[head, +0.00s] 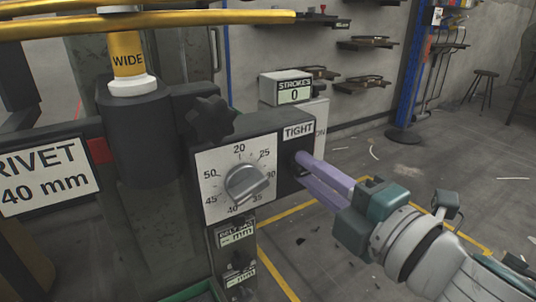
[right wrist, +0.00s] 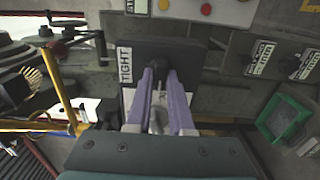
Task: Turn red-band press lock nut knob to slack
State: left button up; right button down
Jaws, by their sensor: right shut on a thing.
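The press with a red band (head: 99,150) fills the left of the head view. On the right side of its dial block sits the lock nut, under a white label that reads TIGHT (head: 298,132); the label also shows in the right wrist view (right wrist: 125,67). My right gripper (head: 301,165) reaches in from the right, its purple fingers shut on the small dark knob (right wrist: 161,64) below the label. The fingers hide most of the knob in the head view. My left gripper is not in view.
A numbered dial (head: 246,184) and a black star knob (head: 210,119) are left of the lock nut. A STROKES counter reading 0 (head: 288,90) stands above. A green bin (right wrist: 283,120) is at the right of the wrist view. The floor to the right is mostly clear.

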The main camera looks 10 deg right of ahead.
dwell(0.5)
jog(key=c, duration=0.8)
grip_release()
jog(key=shift+s, duration=0.15)
jog(key=p+v, duration=0.1)
jog(key=v, duration=0.8)
jog(key=shift+s+d, duration=0.15)
jog(key=shift+s, duration=0.15)
